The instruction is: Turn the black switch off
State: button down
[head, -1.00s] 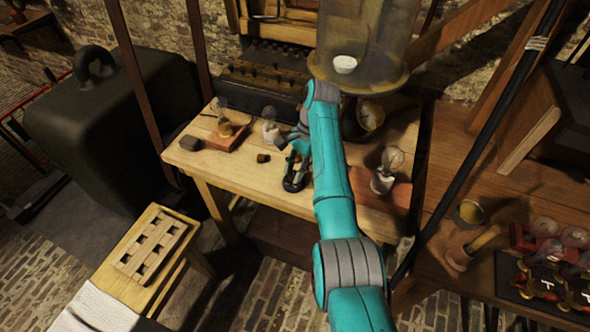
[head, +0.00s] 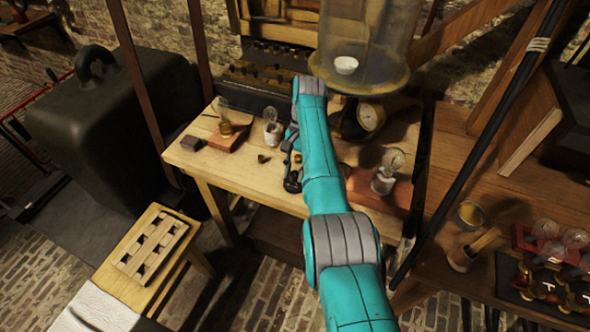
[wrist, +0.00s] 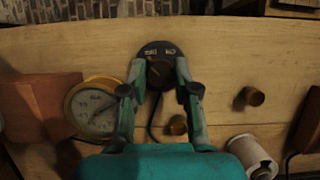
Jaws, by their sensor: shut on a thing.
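The black switch is a round dark base with two small pale label marks, flat on the wooden table, at the top centre of the wrist view (wrist: 157,48). In the head view its dark base (head: 292,184) shows just below my gripper (head: 292,152). In the wrist view my gripper (wrist: 160,72) has a finger on each side of the switch's dark knob and is shut on it. The fingers and shadow partly hide the knob, and its exact setting is hard to read. A dark cable runs from the switch toward me.
A brass-rimmed gauge (wrist: 94,108) stands close to the left finger. Small brass pieces (wrist: 254,97) and a white spool-like part (wrist: 252,155) lie to the right. In the head view a large glass jar (head: 365,45) rises behind my arm, and a bulb (head: 390,165) stands to its right.

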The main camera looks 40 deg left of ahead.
jog(key=c, duration=0.9)
grip_release()
jog(key=shift+o, duration=0.2)
jog(key=v, duration=0.7)
jog(key=shift+r, duration=0.2)
jog(key=shift+w, duration=0.1)
